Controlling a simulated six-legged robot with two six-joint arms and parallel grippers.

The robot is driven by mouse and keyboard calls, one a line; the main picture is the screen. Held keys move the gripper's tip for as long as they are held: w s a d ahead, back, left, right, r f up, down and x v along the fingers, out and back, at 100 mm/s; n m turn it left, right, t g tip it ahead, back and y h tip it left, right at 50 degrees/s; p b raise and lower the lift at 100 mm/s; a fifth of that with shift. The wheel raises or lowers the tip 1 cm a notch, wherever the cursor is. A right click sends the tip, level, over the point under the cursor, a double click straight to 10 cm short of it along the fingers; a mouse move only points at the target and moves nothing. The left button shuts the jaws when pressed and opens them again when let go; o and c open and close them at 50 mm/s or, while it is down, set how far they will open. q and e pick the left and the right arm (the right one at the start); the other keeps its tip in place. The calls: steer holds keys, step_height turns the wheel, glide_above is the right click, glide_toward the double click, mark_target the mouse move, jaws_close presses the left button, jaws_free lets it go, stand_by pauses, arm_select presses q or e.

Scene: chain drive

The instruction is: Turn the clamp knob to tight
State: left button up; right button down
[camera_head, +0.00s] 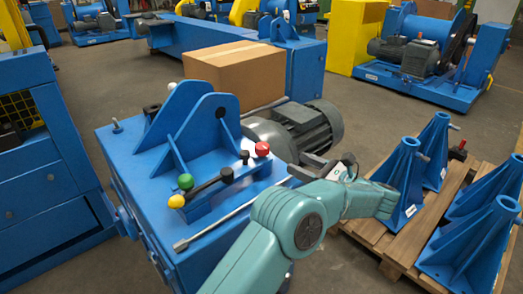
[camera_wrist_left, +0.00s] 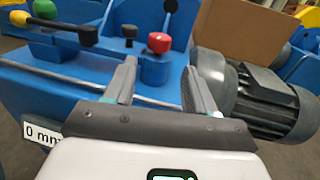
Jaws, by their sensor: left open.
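A red knob (camera_head: 262,149) stands on the blue machine base (camera_head: 130,165), with a small black knob (camera_head: 244,156) to its left. Neither bears a readable label, so I cannot tell which is the clamp knob. In the left wrist view the red knob (camera_wrist_left: 158,43) shows beyond the gap between my fingers, with the black knob (camera_wrist_left: 129,31) left of it. My left gripper (camera_wrist_left: 160,66) is open and empty, apart from the red knob. In the head view the left gripper (camera_head: 311,168) is right of the red knob, partly hidden by its own wrist. My right gripper is not in view.
A green ball (camera_head: 186,181) and a yellow-ended black handle (camera_head: 177,201) are left of the knobs. A grey motor (camera_head: 310,125) and a cardboard box (camera_head: 235,72) are behind. A display reading 0 mm (camera_wrist_left: 42,131) is at lower left. Blue stands (camera_head: 405,180) sit on a pallet at right.

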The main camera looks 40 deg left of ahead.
mark_target(268, 150)
arm_select(q)
steer(key=a+b, duration=0.1)
steer(key=a, duration=0.3)
steer(key=a+b, duration=0.1)
steer(key=a, duration=0.3)
steer(key=s+a+b, duration=0.1)
steer(key=a, duration=0.3)
steer(key=shift+s+a+f+b, duration=0.1)
steer(key=shift+a+b, duration=0.25)
steer(key=shift+b, duration=0.05)
steer(key=shift+a, duration=0.6)
steer(key=c, duration=0.7)
